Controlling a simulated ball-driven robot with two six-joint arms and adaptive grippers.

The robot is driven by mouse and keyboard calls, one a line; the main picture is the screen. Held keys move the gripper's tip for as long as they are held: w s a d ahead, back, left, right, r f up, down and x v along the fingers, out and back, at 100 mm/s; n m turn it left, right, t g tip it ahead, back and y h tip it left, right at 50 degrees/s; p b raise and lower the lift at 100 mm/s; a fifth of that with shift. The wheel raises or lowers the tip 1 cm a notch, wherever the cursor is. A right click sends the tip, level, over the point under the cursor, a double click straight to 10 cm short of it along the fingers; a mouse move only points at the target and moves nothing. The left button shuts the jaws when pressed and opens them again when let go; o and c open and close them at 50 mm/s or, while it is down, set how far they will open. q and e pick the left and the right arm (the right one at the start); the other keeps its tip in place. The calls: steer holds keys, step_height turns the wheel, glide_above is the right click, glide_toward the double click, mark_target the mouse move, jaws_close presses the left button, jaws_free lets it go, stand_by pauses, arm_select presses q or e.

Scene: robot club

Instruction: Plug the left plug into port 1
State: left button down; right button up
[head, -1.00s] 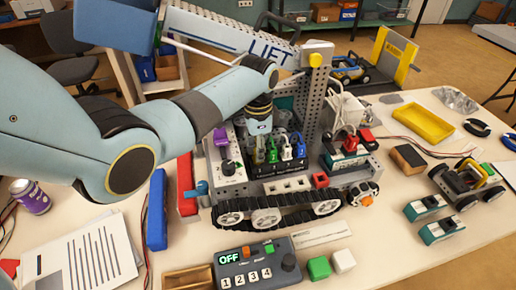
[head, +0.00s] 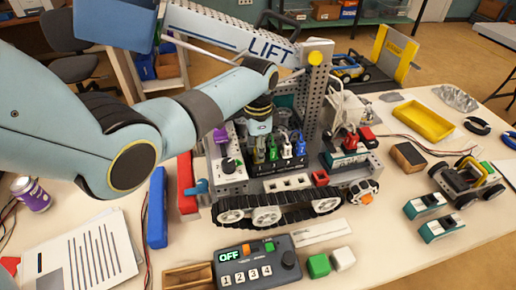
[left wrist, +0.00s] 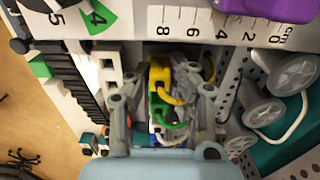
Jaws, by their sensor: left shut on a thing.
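The left plug appears to be the yellow one (left wrist: 158,75), seen between my gripper's fingers in the left wrist view. My left gripper (head: 259,143) points down over the left end of the plug row and is shut on it, hiding most of it in the head view. Port 1 and the plug's lower end are hidden. My right gripper is not in view.
A white box with a dark knob (head: 230,164) is left of the ports. The grey lift frame (head: 315,95) rises close behind. A control box (head: 257,264) reading OFF stands in front. A blue bar (head: 157,210) and red bar (head: 186,185) lie at left.

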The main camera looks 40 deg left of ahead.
arm_select(q)
steer(key=shift+s+f, duration=0.1)
steer(key=shift+f, duration=0.1)
stand_by(0.7)
steer(key=c, duration=1.1)
jaws_free()
steer(key=shift+r+p, duration=0.15)
steer(key=shift+p, duration=0.15)
step_height(320, 180, up, 3)
steer(key=p, duration=0.3)
steer(key=shift+r+p, duration=0.5)
steer(key=shift+r, duration=0.95)
steer(key=shift+f, duration=0.1)
